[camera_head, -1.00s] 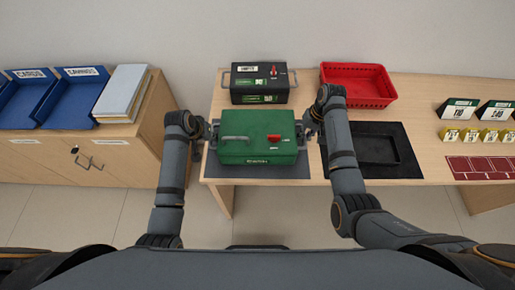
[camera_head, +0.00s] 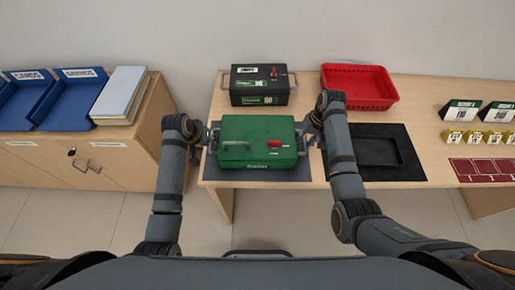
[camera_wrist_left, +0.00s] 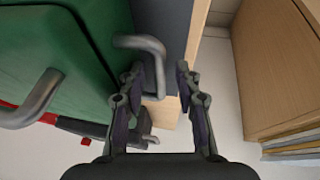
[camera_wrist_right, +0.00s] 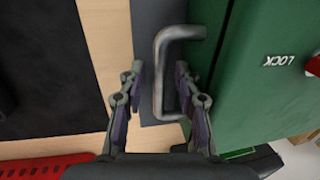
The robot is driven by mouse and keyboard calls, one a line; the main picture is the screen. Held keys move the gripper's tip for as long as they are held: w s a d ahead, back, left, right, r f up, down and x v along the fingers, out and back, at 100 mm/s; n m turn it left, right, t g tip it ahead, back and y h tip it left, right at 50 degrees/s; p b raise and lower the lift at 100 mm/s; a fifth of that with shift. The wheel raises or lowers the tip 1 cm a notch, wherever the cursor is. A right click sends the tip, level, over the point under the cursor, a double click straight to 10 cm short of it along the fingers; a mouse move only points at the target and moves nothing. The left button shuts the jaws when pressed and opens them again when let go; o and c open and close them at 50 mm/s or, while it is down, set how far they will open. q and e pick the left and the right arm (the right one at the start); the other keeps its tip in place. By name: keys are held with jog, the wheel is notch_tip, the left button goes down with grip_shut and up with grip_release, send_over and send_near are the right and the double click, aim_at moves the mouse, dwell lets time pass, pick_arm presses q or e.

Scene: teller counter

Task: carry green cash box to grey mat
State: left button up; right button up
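The green cash box (camera_head: 257,145) has a red latch and a metal side handle at each end. It appears to sit flat on the grey mat (camera_head: 230,177), whose edges show around it. My left gripper (camera_head: 209,136) is at the left handle; in the left wrist view its fingers (camera_wrist_left: 159,75) are spread on either side of the handle (camera_wrist_left: 158,62). My right gripper (camera_head: 311,132) is at the right handle; in the right wrist view its fingers (camera_wrist_right: 160,75) are apart with the handle (camera_wrist_right: 160,70) between them.
A black cash box (camera_head: 259,98) stands close behind the green one. A red basket (camera_head: 360,100) is at the back right. A black tray (camera_head: 378,163) on a black mat lies right of my right gripper. A cabinet with blue trays (camera_head: 75,100) stands left.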

pick_arm(q)
jog(key=v, duration=0.6)
jog(key=shift+r, duration=0.35)
pick_arm(e)
notch_tip(320, 180, up, 7)
jog(key=d, duration=0.1)
jog(key=shift+d+r, duration=0.15)
jog(key=shift+r, duration=0.05)
pick_arm(q)
jog(key=shift+s, duration=0.1)
